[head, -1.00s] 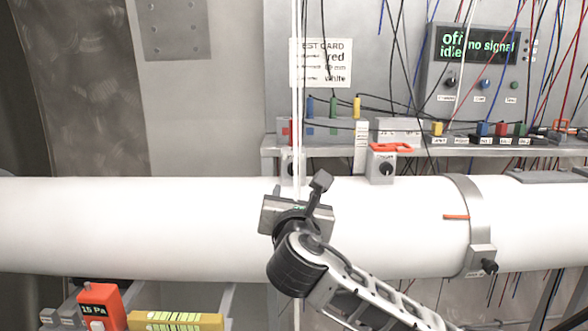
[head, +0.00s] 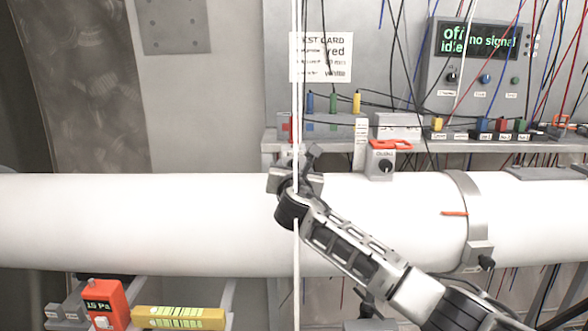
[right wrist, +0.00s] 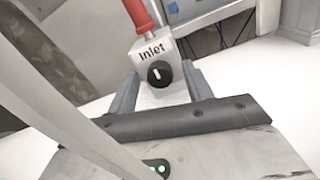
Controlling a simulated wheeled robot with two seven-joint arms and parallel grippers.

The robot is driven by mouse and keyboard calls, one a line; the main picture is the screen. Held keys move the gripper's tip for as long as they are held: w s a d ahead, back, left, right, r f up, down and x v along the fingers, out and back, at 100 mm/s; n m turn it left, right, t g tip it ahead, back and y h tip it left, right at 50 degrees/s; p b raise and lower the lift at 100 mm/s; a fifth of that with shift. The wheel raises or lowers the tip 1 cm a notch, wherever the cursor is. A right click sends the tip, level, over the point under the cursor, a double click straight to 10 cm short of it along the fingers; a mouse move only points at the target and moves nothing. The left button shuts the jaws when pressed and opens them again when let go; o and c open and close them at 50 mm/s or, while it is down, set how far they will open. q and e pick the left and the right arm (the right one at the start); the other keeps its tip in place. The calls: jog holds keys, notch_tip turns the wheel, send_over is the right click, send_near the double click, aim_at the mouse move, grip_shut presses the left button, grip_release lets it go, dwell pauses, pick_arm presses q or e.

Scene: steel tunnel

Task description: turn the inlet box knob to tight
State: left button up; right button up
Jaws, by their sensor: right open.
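The inlet box (right wrist: 152,52) is pale, lettered "Inlet", and sits on the white pipe in the right wrist view. Its round black knob (right wrist: 159,73) has a white pointer line, roughly upright in that view. My right gripper (right wrist: 160,74) is open, with one grey finger on each side of the knob and nothing visibly gripped. I cannot tell whether the fingers touch it. In the head view my right gripper (head: 296,168) is over the top of the white pipe and hides most of the inlet box. My left gripper is not in view.
The white pipe (head: 120,220) runs across the scene. A similar box (head: 381,162) with an orange handle stands on it to the right. A thin white vertical line (head: 297,60) crosses in front of the arm. A shelf with coloured plugs and hanging wires lies behind.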

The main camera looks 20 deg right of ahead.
jog(key=c, duration=1)
jog(key=shift+o, duration=0.2)
